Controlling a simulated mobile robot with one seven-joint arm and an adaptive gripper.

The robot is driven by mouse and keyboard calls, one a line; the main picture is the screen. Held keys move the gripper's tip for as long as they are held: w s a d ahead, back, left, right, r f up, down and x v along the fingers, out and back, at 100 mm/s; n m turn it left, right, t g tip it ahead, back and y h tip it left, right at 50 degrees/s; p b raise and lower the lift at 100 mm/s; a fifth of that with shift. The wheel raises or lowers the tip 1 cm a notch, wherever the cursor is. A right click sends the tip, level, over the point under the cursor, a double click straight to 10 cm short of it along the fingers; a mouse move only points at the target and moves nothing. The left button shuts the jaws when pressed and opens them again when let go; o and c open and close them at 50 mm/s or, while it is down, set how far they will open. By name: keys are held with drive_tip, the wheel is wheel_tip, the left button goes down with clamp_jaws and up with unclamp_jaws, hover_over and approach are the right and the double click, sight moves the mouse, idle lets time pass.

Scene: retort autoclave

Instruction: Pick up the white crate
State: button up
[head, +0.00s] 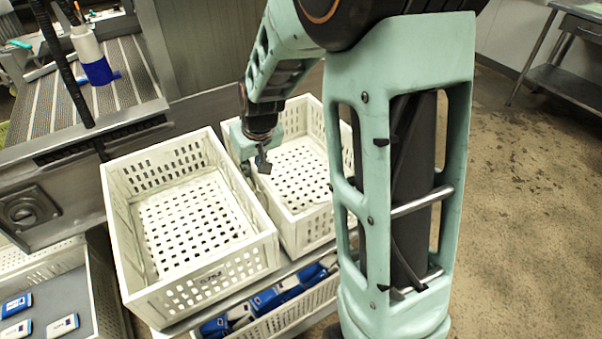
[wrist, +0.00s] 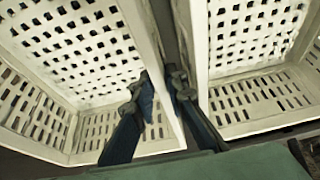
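Two white slotted crates stand side by side, both empty: the left crate (head: 126,213) and the right crate (head: 312,232). My gripper (head: 256,163) is low at the left wall of the right crate, close to the gap between the crates. One dark finger shows over the right crate's inside. In the wrist view my gripper (wrist: 161,90) has its fingers apart on either side of one crate's wall (wrist: 160,60), with the other crate (wrist: 203,50) beyond the gap. I see no firm contact on the wall. My arm hides part of the right crate.
Below the crates, a lower basket (head: 290,317) holds blue-and-white packs. Another crate with a grey tray (head: 70,292) and packs stands at the lower left. The floor at right is clear.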

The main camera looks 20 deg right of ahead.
drive_tip(key=b+x, duration=0.1)
drive_tip(key=x, duration=0.4)
drive_tip(key=shift+a+f, duration=0.1)
drive_tip(key=shift+a, duration=0.05)
clamp_jaws()
